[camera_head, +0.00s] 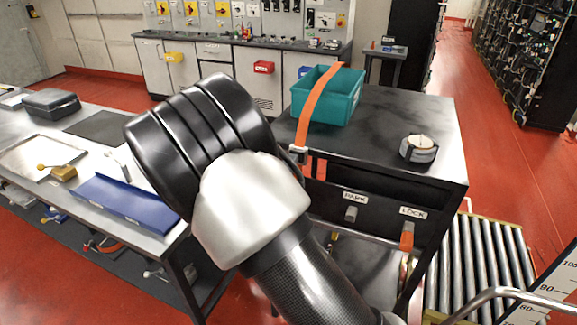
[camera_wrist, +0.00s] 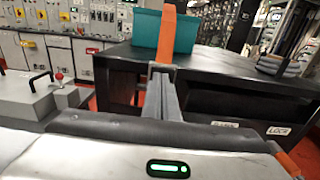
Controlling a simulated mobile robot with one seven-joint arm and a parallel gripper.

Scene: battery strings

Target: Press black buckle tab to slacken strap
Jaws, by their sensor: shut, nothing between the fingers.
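An orange strap (camera_head: 318,105) runs over a teal bin (camera_head: 345,97) on the black cart top (camera_head: 390,125) and down its front edge. A small metal buckle (camera_head: 298,153) sits on the strap at that edge, partly beside my arm. In the wrist view the strap (camera_wrist: 166,38) comes down the front of the bin (camera_wrist: 186,32) behind my gripper (camera_wrist: 163,88). My gripper is shut and empty, its fingers pointing at the buckle area. I cannot tell whether they touch it. The black tab cannot be made out. In the head view my arm hides the gripper.
The cart front has PARK and LOCK labels (camera_head: 412,212), with an orange handle (camera_head: 407,236) below LOCK. A round black-and-white object (camera_head: 418,148) sits on the cart top. A bench (camera_head: 98,205) with a blue tray (camera_head: 126,200) stands left. Rollers (camera_head: 487,262) lie right.

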